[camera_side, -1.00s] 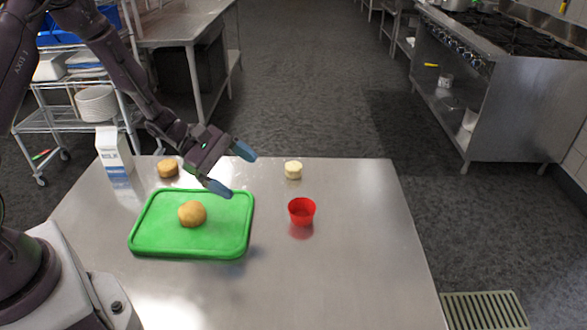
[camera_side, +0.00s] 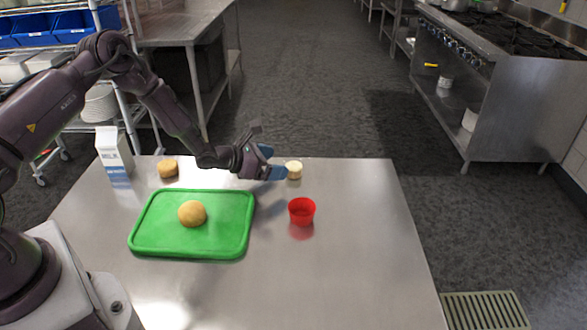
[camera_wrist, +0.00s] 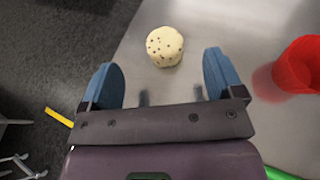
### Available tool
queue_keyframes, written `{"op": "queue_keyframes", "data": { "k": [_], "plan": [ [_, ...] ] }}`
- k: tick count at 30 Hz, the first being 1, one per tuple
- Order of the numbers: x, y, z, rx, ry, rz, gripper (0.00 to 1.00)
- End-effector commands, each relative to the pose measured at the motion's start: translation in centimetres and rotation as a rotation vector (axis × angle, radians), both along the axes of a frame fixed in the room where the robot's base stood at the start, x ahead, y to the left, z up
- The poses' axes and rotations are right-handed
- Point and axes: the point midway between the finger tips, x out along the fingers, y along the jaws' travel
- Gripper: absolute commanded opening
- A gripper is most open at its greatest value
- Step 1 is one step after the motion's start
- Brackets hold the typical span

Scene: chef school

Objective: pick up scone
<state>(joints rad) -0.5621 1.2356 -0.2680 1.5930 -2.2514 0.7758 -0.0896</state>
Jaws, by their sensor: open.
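A pale, round, dark-specked scone (camera_side: 294,170) stands on the steel table (camera_side: 340,270) near its far edge. In the wrist view the scone (camera_wrist: 165,47) lies just beyond the fingertips, between their lines and a little nearer the right finger. My gripper (camera_side: 272,162) is open and empty, with its blue fingers pointing at the scone from the left in the side view. The wrist view shows both fingers of my gripper (camera_wrist: 160,72) spread apart, with no visible contact on the scone.
A red cup (camera_side: 302,211) stands in front of the scone, to its right in the wrist view. A green board (camera_side: 150,240) holds a round bun (camera_side: 192,213). A brown pastry (camera_side: 168,169) and a milk carton (camera_side: 114,155) stand back left. The table's right side is clear.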

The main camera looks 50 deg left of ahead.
Motion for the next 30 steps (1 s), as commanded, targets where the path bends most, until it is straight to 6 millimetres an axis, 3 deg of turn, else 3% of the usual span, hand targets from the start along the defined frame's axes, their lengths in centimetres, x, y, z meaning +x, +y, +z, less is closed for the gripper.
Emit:
{"op": "queue_keyframes", "data": {
  "k": [15,24,30],
  "plan": [
    [4.4,-1.9,-2.2,0.001,0.000,-0.001,0.87],
    [4.7,-2.0,-2.3,0.000,0.000,0.000,0.87],
    [4.7,-2.0,-2.3,0.000,0.000,0.000,0.41]
  ]
}}
